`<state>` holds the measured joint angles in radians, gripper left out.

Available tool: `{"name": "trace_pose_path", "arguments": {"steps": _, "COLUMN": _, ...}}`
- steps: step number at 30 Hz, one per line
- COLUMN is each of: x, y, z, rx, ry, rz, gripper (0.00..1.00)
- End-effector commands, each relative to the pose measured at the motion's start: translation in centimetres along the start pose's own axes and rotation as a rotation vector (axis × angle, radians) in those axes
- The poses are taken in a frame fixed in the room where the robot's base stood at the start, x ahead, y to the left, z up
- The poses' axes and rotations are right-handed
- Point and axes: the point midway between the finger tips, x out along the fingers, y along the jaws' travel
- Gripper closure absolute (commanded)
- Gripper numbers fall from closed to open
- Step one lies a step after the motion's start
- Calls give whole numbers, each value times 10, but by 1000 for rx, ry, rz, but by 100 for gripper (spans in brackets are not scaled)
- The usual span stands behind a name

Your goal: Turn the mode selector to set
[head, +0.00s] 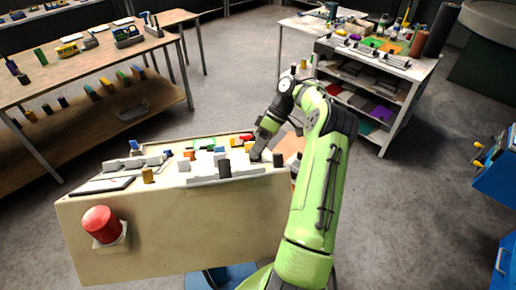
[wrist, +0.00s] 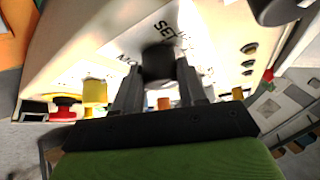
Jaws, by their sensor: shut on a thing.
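The mode selector is a dark round knob (wrist: 158,60) on a pale panel (wrist: 95,35) in the wrist view. Lettering beside it reads in part "SET" and "MO". My gripper (wrist: 159,80) has one dark finger on each side of the knob and is shut on it. Which way the selector points cannot be told. In the head view my gripper (head: 257,154) reaches down to the right part of the cream console (head: 150,225), and the knob there is hidden or too small to make out.
A large red button (head: 101,222) sits on the console's front face. Small coloured pieces and a dark cylinder (head: 224,169) stand on its top near my gripper. In the wrist view a yellow piece (wrist: 95,92) is left of my fingers. A wooden table (head: 90,62) stands behind left.

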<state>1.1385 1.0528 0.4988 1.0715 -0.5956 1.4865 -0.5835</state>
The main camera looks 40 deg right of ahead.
Motion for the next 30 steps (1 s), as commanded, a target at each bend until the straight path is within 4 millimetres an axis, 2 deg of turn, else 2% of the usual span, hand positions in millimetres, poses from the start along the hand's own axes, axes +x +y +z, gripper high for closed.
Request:
{"name": "trace_pose_path", "arguments": {"steps": 15, "x": 0, "y": 5, "z": -2, "rx": -297, "ry": 4, "rz": -206, "gripper": 89}}
{"name": "trace_pose_path", "arguments": {"steps": 30, "x": 0, "y": 5, "z": -2, "rx": -367, "ry": 0, "rz": -254, "gripper": 89}}
